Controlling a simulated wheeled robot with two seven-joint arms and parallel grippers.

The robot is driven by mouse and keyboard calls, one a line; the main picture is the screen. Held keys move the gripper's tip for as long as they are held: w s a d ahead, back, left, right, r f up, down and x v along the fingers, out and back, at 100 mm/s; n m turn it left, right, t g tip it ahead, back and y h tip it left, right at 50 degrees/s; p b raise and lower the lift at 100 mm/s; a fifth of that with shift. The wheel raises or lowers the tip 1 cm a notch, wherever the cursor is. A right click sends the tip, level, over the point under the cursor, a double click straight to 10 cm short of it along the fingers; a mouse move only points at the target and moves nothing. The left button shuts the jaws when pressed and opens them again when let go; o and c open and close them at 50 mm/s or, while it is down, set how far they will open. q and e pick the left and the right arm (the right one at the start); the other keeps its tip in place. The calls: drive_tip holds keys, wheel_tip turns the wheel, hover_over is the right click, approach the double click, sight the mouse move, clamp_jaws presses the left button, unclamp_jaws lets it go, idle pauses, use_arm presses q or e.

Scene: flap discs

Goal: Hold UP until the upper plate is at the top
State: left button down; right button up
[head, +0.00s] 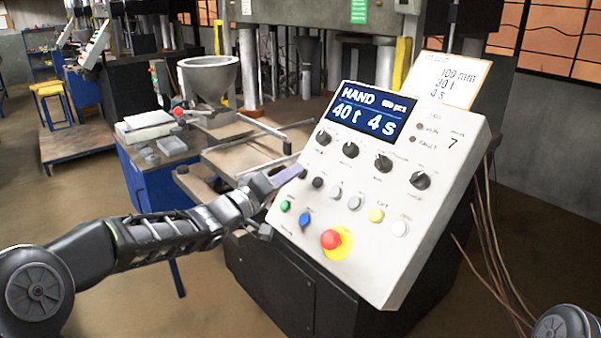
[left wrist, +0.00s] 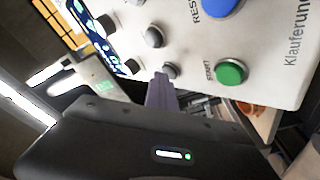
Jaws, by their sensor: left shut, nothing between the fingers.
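The slanted control panel (head: 372,262) has a display (head: 372,112) reading "HAND", "40 t 4 s". The press's upper part (head: 320,12) shows behind. My right gripper is out of view.
A green START button (left wrist: 231,72), a blue button (head: 305,219) and a red emergency stop (head: 330,239) sit below the row. Dark knobs (head: 383,162) are above it. A grey hopper (head: 208,82) stands behind the arm. Cables (head: 490,255) hang at right.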

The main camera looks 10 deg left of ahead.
use_arm(q)
drive_tip(key=shift+s+a+r+p, duration=0.35)
drive_tip(key=shift+s+r+p, duration=0.15)
drive_tip(key=shift+p, duration=0.1)
drive_tip(key=s+a+r+p, duration=0.1)
drive_tip(key=p, duration=0.1)
drive_tip(key=s+a+r+p, duration=0.1)
drive_tip(key=s+r+p, duration=0.1)
drive_tip(key=shift+a+r, duration=0.1)
drive_tip(key=shift+a, duration=0.15)
idle(0.4)
